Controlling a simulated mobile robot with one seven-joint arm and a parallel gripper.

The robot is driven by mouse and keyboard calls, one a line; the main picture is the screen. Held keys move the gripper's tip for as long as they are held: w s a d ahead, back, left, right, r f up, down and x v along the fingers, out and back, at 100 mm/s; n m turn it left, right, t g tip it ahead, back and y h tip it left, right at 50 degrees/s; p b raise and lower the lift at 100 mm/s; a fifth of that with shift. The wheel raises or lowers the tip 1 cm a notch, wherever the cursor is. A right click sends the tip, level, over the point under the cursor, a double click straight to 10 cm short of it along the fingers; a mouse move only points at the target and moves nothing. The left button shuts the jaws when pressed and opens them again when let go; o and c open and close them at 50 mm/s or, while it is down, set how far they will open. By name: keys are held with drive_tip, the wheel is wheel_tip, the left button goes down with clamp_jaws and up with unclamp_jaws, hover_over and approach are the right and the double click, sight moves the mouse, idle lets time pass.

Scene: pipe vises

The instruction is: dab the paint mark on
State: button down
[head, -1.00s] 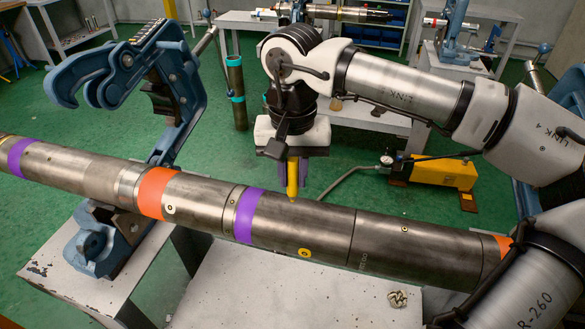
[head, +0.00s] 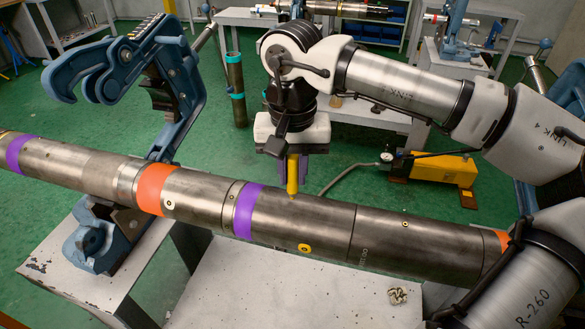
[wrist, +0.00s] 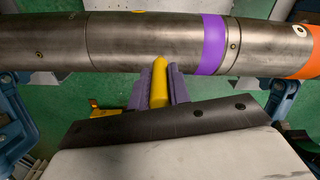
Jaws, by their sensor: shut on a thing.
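My gripper (head: 292,170) is shut on a yellow paint marker (head: 293,176), held upright with its tip down. The marker also shows between purple fingers in the wrist view (wrist: 159,85). Its tip overlaps the far upper edge of the grey steel pipe (head: 325,215); I cannot tell whether it touches. The pipe runs across the head view, with a purple band (head: 248,211) left of the tip and an orange band (head: 155,189) further left. A yellow ring with a dark centre (head: 304,247) sits on the pipe's near side, below the tip.
A blue vise (head: 180,100) stands open at the left, its lower part (head: 93,243) under the pipe. A white table (head: 270,295) lies below, with a small metal lump (head: 398,295) on it. A yellow pump (head: 440,170) with gauge and hose stands on the green floor behind.

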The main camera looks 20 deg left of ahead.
sight(291, 157)
drive_tip(key=shift+f+b, duration=0.5)
drive_tip(key=shift+b, duration=0.05)
idle(1.4)
drive_tip(key=shift+r, duration=0.15)
drive_tip(key=shift+r+p, duration=2.45)
drive_tip(key=shift+r, duration=0.95)
drive_tip(key=shift+a+f, duration=0.1)
